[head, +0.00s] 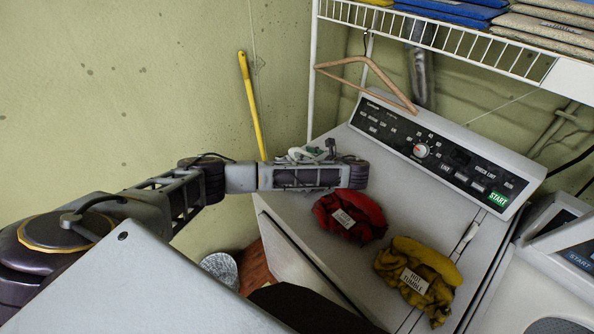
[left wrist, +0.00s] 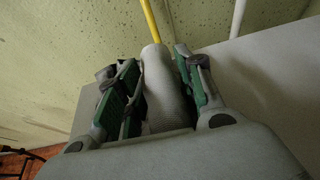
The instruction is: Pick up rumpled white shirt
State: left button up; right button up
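No rumpled white shirt shows clearly elsewhere. My right gripper is not in view.
The dryer (head: 385,165) carries a rumpled red garment (head: 350,216) and a yellow one (head: 418,278), both tagged. A wooden hanger (head: 352,63) hangs from the wire shelf (head: 440,35). A yellow pole (head: 250,100) leans on the wall. Another machine (head: 545,290) stands right.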

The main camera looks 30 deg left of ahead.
pick_arm(q)
jog(key=shift+s+d, duration=0.1)
jog(key=shift+d, duration=0.05)
jog(key=c, duration=0.8)
jog(key=shift+r, duration=0.1)
grip_shut()
jog(key=shift+r+p, duration=0.35)
jog(key=shift+r, duration=1)
jog(key=shift+r+p, duration=0.45)
jog(key=shift+p, duration=0.05)
jog(key=shift+r+p, duration=0.8)
jog(key=shift+r, duration=0.1)
jog(key=shift+d+r, duration=0.1)
jog(key=shift+r, duration=0.35)
jog(key=shift+r+p, duration=0.35)
jog(key=shift+r, duration=1.4)
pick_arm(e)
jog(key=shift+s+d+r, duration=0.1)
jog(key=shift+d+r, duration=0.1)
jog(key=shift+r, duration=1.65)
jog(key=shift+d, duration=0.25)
